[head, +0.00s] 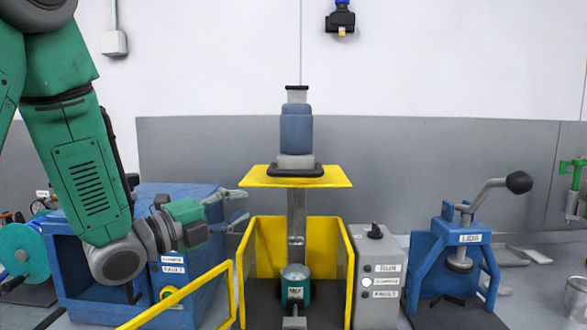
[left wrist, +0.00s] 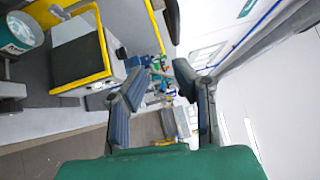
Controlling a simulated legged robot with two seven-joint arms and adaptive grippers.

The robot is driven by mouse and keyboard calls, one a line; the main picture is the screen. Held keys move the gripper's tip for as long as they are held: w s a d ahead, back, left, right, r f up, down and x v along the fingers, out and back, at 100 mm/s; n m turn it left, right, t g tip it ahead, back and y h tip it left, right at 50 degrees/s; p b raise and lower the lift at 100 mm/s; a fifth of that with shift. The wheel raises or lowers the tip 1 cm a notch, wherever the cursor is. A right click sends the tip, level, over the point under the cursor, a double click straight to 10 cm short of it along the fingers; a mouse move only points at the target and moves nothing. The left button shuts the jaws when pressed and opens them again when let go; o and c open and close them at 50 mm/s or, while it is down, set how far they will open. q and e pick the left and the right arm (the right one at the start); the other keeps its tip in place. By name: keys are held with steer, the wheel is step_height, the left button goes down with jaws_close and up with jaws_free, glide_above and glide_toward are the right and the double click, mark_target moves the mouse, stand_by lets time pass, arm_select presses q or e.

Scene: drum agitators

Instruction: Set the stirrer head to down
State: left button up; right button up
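The stirrer head is a dark blue motor (head: 296,130) on a yellow plate (head: 258,176), high on a grey post (head: 296,215) in the head view. Below it, apart from it, a small teal can (head: 295,285) stands inside a yellow guard (head: 262,250). A grey control box (head: 377,275) with a dark knob on top and labelled buttons stands right of the guard. My left gripper (head: 242,206) is open and empty, left of the post and slightly below the plate. Its spread fingers show in the left wrist view (left wrist: 160,72). My right gripper is not in view.
A blue machine (head: 180,205) stands behind my left arm. A yellow rail (head: 185,295) crosses in front of it. A blue lid press (head: 470,240) with a black-knobbed lever stands on the right. A grey panel (head: 400,160) runs behind the machines.

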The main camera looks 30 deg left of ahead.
arm_select(q)
steer(key=r, duration=0.2)
steer(key=p, duration=0.3)
glide_toward(294, 176)
steer(key=d+x, duration=0.1)
steer(key=x, duration=0.4)
steer(key=w, duration=0.3)
steer(key=shift+w+a+r+m+p, duration=0.2)
steer(key=shift+a+r+m+p, duration=0.1)
steer(key=shift+a+m, duration=0.1)
steer(key=shift+w+a+f, duration=0.1)
steer(key=shift+w+a, duration=0.25)
steer(key=shift+w, duration=0.1)
steer(key=shift+d, duration=0.4)
steer(key=shift+w+d, duration=0.1)
steer(key=shift+d, duration=0.3)
jaws_close()
